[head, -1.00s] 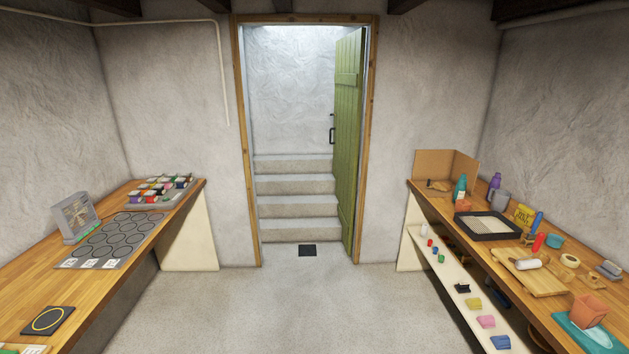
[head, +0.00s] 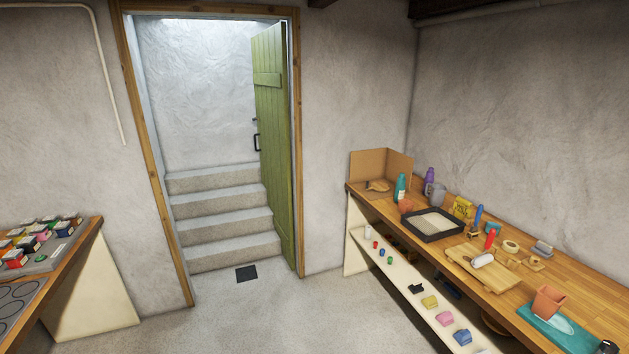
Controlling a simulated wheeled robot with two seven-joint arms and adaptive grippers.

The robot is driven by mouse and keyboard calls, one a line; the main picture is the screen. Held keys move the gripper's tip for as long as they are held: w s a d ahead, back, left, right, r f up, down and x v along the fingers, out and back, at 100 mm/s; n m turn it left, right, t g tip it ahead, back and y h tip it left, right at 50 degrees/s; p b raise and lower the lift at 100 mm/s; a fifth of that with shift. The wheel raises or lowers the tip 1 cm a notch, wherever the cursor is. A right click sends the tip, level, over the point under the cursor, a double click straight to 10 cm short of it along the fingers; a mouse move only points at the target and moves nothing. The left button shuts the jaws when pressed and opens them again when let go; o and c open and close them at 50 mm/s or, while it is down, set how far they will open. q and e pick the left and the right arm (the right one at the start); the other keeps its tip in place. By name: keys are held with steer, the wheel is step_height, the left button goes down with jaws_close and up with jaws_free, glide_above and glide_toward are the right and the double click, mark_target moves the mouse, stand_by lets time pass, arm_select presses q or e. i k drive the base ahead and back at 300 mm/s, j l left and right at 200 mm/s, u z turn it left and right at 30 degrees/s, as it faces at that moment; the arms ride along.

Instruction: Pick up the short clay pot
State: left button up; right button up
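Two terracotta-coloured pots stand on the wooden bench at right in the head view. One clay pot (head: 549,301) is at the near end, on a teal mat (head: 566,341), and looks slightly tilted. The other clay pot (head: 405,206) is at the far end, beside the black-rimmed tray, and looks small and low. I cannot tell for certain from here which is the shorter. Neither of my grippers is in view.
The right bench (head: 515,290) also holds a black-rimmed tray (head: 459,234), a wooden board (head: 462,262), bottles and small tools. A lower shelf (head: 402,276) carries small coloured items. Left is another bench (head: 68,250). The floor (head: 270,320) between is clear.

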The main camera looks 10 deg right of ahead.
mark_target(406, 206)
steer(key=i+j+z, duration=0.25)
steer(key=z, duration=0.2)
steer(key=i+j+z, duration=0.65)
steer(key=j+z, duration=0.25)
steer(key=j, duration=0.25)
